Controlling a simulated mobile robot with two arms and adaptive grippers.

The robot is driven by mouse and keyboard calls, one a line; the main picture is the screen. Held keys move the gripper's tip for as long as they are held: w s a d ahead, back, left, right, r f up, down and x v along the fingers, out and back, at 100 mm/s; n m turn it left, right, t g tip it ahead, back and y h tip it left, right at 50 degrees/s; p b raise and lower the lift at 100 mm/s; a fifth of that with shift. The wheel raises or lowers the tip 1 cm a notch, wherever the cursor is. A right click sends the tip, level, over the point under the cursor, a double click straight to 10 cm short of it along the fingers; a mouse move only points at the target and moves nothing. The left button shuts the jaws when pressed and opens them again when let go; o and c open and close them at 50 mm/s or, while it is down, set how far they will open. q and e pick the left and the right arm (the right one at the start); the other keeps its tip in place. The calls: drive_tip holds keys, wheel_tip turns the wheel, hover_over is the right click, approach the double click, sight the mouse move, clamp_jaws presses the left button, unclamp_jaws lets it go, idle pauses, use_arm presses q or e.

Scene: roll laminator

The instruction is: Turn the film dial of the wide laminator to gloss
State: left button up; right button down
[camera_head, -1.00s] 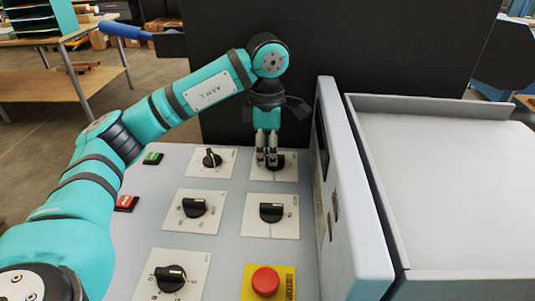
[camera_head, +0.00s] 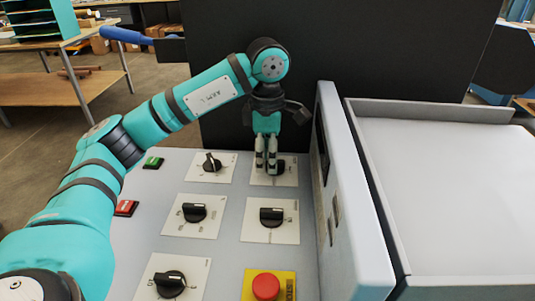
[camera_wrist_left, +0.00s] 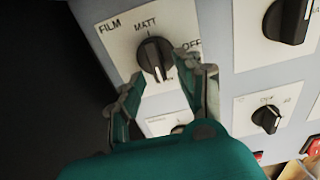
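The film dial (camera_wrist_left: 154,60) is a black knob on a white plate marked FILM, MATT and OFF in the left wrist view. MATT is above the knob and OFF to its right. A white line shows at the knob's lower end. No gloss label is readable. In the head view the dial (camera_head: 281,168) is at the back right of the panel, partly hidden by my left gripper (camera_head: 266,165). The left gripper (camera_wrist_left: 160,68) points down at it, its fingers apart on either side of the knob. I cannot tell whether they touch it. My right gripper is out of view.
Other black dials, such as one in front (camera_head: 271,216) and one to the left (camera_head: 211,162), stand close by. A red stop button (camera_head: 265,286) is at the front. A raised grey housing (camera_head: 350,200) borders the panel on the right; a dark wall (camera_head: 380,50) stands behind.

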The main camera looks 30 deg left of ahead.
sight(267, 160)
use_arm(q)
wheel_tip(267, 160, up, 12)
idle(0.6)
drive_tip(key=shift+s+f, duration=0.1)
idle(0.4)
